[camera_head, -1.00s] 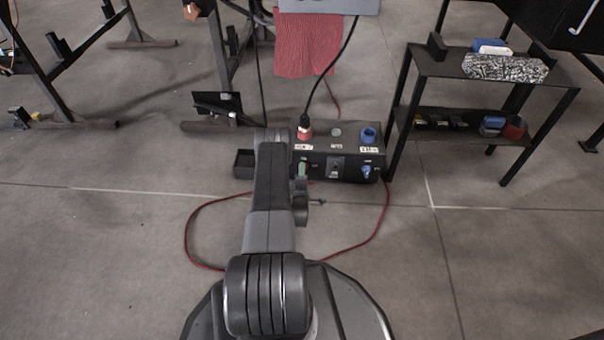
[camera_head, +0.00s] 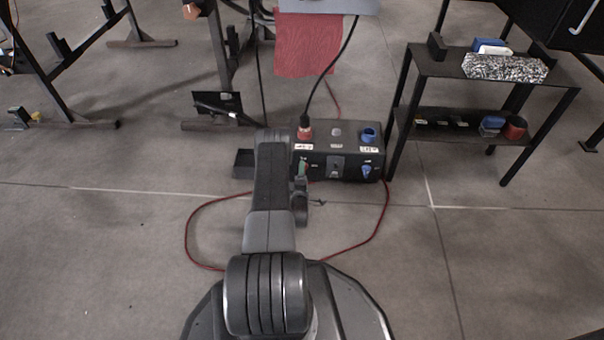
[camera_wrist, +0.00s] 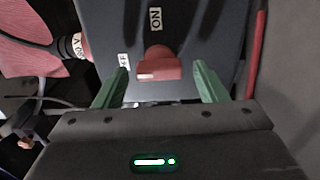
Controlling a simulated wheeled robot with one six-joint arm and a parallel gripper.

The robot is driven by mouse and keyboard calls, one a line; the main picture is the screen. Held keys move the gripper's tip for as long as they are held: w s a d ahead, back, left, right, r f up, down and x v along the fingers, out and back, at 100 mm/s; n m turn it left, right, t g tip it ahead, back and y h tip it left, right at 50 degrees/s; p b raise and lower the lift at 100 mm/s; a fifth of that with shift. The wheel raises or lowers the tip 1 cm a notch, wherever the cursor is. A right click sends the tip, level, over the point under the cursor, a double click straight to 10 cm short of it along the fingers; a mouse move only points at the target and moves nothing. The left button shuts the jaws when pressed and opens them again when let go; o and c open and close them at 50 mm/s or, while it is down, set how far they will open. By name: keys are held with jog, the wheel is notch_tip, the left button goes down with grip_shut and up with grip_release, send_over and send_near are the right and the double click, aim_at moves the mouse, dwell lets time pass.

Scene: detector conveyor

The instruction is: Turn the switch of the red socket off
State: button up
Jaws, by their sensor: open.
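The dark socket box (camera_head: 330,140) stands on the floor ahead of my arm. The red socket (camera_head: 305,133) is on its top left with a black plug in it; it shows at the left of the wrist view (camera_wrist: 76,44). The red switch (camera_wrist: 158,63) is on the box panel in the wrist view. An "ON" label (camera_wrist: 155,18) is above it and an "OFF" label lies to its left. My gripper (camera_wrist: 161,68) is open, its green fingers on either side of the switch with visible gaps. In the head view my arm hides the red switch.
A blue socket (camera_head: 369,135) and blue switch (camera_head: 366,171) are on the box's right side. A black shelf (camera_head: 425,66) stands to the right. A red cable (camera_head: 188,232) loops over the floor. The red cloth (camera_head: 306,45) hangs behind the box.

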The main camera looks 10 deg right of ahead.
jog(key=p+v, duration=0.3)
jog(key=v, duration=1)
jog(key=shift+s, duration=0.25)
jog(key=b+x, duration=0.3)
jog(key=x, duration=1.1)
jog(key=shift+s+a, duration=0.1)
jog(key=shift+a, duration=0.05)
